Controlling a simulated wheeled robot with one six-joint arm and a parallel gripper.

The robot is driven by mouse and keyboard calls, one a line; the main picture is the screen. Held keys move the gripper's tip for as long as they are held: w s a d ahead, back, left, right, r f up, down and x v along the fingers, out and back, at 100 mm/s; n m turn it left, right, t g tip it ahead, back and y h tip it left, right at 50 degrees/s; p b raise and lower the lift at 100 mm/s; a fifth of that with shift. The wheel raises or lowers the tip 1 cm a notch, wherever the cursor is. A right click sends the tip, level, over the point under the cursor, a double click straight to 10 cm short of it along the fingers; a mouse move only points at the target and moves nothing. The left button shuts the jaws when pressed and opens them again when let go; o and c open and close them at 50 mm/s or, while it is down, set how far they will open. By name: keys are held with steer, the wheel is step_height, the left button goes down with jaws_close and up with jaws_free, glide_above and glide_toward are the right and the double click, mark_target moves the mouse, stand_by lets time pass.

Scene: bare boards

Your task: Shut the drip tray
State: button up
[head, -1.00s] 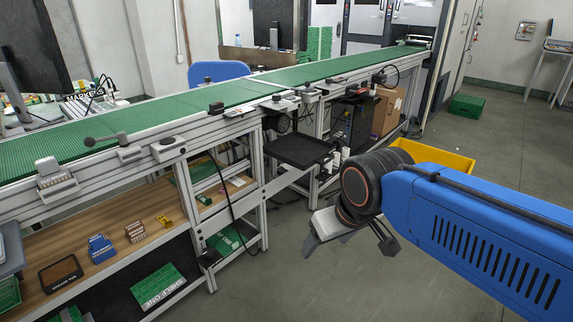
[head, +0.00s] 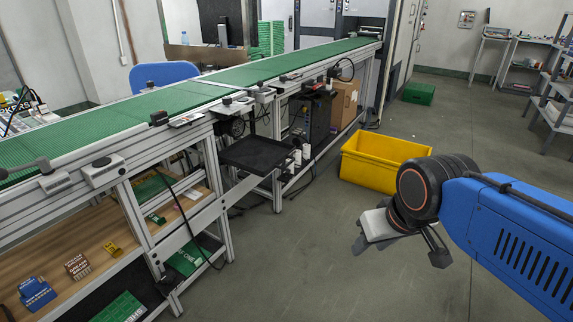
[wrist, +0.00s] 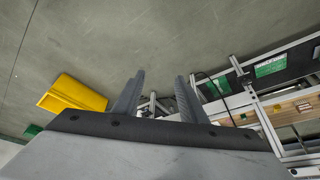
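The black, shallow, square tray (head: 258,154), which I take to be the drip tray, sticks out from the side of the conveyor frame below the green belt, left of centre in the head view. Its top is bare. My gripper (head: 400,252) hangs over open floor to the right of the tray and well apart from it. In the wrist view my gripper (wrist: 160,77) has its two grey fingers apart with nothing between them. I cannot make out the tray clearly in the wrist view.
The long green conveyor (head: 185,97) runs from front left to back. A yellow bin (head: 378,165) stands on the floor behind my gripper. A green crate (head: 418,94) lies farther back. The floor (head: 300,255) between conveyor and gripper is clear.

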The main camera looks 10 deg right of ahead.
steer(key=shift+w+a+f+m, duration=0.1)
steer(key=shift+w+a+m, duration=0.2)
steer(key=shift+w, duration=0.05)
steer(key=c, duration=0.5)
steer(key=w+a+m+y, duration=0.1)
steer(key=w+m, duration=0.1)
steer(key=w+a+m+g+y, duration=0.1)
steer(key=w+a+y, duration=0.1)
steer(key=w, duration=0.1)
steer(key=w+a+f+m+g+y, duration=0.1)
steer(key=w+a+m, duration=0.1)
steer(key=w, duration=0.1)
steer(key=shift+a+f+m+y, duration=0.1)
steer(key=shift+a+m+y, duration=0.1)
steer(key=shift+m+y, duration=0.1)
jaws_close()
steer(key=w+m+y, duration=0.5)
steer(key=w+m, duration=0.2)
steer(key=w, duration=0.6)
steer(key=w+d+f+m+t+y, duration=0.1)
steer(key=w+d+f+m+t, duration=0.3)
steer(key=w+d+m, duration=0.5)
steer(key=w+d+f+m+t, duration=0.4)
steer(key=w+d+m, duration=0.1)
steer(key=w, duration=0.9)
steer(key=x, duration=1.3)
steer(key=shift+a+r, duration=0.15)
steer(key=shift+r, duration=0.2)
